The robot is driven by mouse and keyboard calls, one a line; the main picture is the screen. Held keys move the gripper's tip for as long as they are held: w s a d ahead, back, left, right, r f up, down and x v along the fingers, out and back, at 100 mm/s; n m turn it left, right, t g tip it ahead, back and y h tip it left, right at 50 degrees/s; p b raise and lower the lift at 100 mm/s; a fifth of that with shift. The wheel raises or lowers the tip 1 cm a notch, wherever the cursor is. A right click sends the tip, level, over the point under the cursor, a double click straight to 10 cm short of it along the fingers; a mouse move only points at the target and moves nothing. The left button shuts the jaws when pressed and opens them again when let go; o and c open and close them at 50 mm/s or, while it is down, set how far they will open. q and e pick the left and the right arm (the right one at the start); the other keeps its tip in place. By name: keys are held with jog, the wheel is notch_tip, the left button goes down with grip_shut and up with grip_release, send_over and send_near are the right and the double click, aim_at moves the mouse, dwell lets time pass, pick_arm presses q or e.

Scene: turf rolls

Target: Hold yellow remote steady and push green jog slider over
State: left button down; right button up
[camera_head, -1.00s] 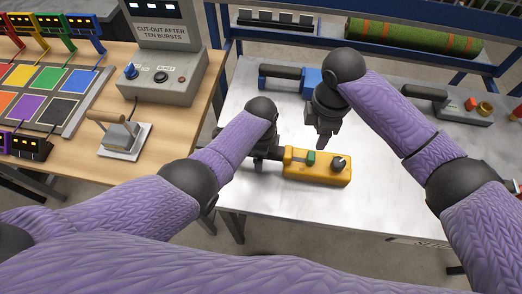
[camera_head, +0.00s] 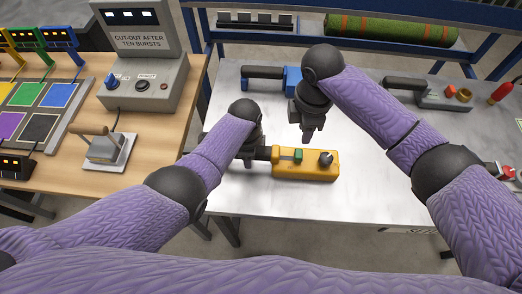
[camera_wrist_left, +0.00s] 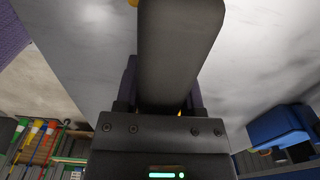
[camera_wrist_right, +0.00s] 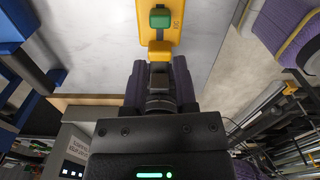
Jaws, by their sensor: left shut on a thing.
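The yellow remote (camera_head: 310,173) lies level at the table's front left, with a green slider (camera_head: 298,156) on its top face and a black knob (camera_head: 326,158) towards its right end. My left gripper (camera_head: 262,153) is shut on the dark grip at the remote's left end. That dark grip (camera_wrist_left: 180,50) fills the left wrist view between the fingers. My right gripper (camera_head: 307,138) is empty, its tip just behind and above the remote, right of the slider. In the right wrist view its fingers (camera_wrist_right: 160,75) are apart, with the green slider (camera_wrist_right: 160,17) beyond them.
On the metal table (camera_head: 365,185) stand a blue device (camera_head: 293,79) behind my right gripper and a grey device (camera_head: 440,99) at the right. A wooden bench (camera_head: 165,120) with a grey console (camera_head: 148,85) and a lever unit (camera_head: 108,152) is at the left. Table right of the remote is clear.

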jog(key=shift+f, duration=0.1)
jog(key=shift+c, duration=1.2)
jog(key=m+y, duration=0.1)
jog(key=s+f+m+y, duration=0.1)
jog(key=m, duration=0.1)
jog(key=s+m+y, duration=0.1)
jog(key=shift+a+f+m, duration=0.2)
jog(key=shift+f+m, duration=0.1)
jog(key=shift+f, duration=0.05)
grip_shut()
jog(key=m+t+y, duration=0.3)
jog(key=m+t, duration=0.2)
jog(key=m, duration=0.9)
send_near(310, 162)
notch_tip(310, 162, up, 4)
jog(key=shift+w, duration=0.15)
jog(key=x, duration=1)
jog(key=shift+f, duration=0.1)
